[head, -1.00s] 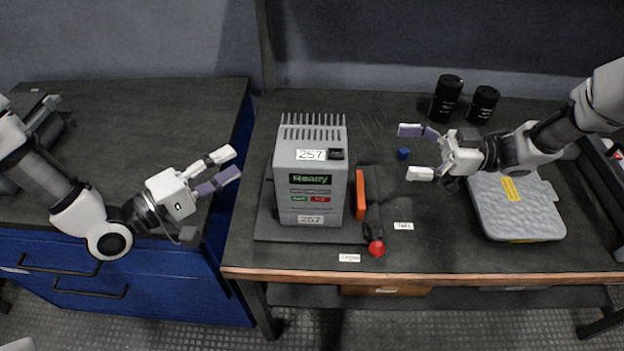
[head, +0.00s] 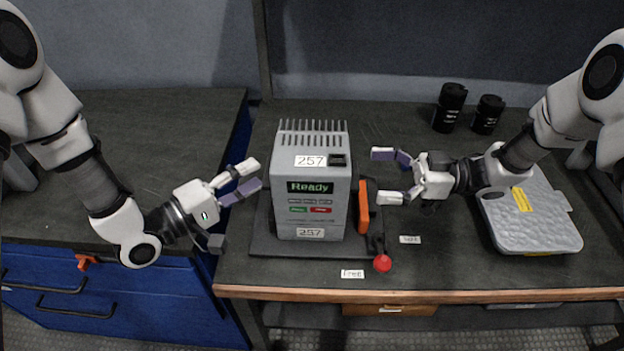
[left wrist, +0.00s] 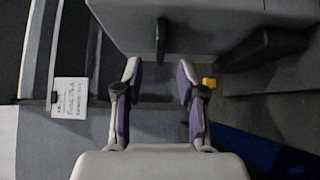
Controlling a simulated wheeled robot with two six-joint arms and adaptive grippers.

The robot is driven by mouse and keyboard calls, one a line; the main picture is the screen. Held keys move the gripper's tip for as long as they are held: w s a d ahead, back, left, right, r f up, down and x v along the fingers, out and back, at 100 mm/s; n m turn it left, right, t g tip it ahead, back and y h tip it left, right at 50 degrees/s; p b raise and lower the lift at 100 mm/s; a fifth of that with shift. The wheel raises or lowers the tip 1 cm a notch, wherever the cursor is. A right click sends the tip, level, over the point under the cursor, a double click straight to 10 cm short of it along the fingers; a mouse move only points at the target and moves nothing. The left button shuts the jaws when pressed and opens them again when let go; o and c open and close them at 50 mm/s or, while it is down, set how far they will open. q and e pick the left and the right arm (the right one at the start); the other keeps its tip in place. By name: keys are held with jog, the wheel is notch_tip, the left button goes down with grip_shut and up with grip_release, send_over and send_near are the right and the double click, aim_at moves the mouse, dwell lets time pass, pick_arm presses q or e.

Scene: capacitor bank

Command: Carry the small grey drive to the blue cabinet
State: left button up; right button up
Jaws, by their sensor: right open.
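The small grey drive (head: 313,215), a finned box marked 257 with a "Ready" display, stands upright on a dark base plate on the bench. An orange part (head: 363,206) is on its right side. The blue cabinet (head: 150,308), with a dark top, stands at the left. My left gripper (head: 244,180) is open and empty just left of the drive; its parted fingers also show in the left wrist view (left wrist: 158,98). My right gripper (head: 383,177) is open just right of the drive, above the orange part. Whether it touches the drive I cannot tell.
A lever with a red knob (head: 382,263) is at the base's right front, near labels "Free" (head: 352,273) and another (head: 410,239). Two black canisters (head: 450,107) and a grey case (head: 530,220) are at the right. The cabinet top (head: 130,130) is largely clear.

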pick_arm(q)
jog(key=x, duration=0.2)
jog(key=shift+w+d, duration=0.25)
jog(key=shift+d, duration=0.05)
pick_arm(e)
jog(key=a, duration=0.3)
pick_arm(q)
jog(key=c, duration=0.5)
pick_arm(e)
jog(key=c, duration=0.5)
pick_arm(q)
grip_shut()
pick_arm(e)
jog(key=shift+d, duration=0.1)
jog(key=c, duration=1.2)
pick_arm(q)
jog(key=shift+r, duration=0.1)
pick_arm(e)
jog(key=shift+r, duration=0.1)
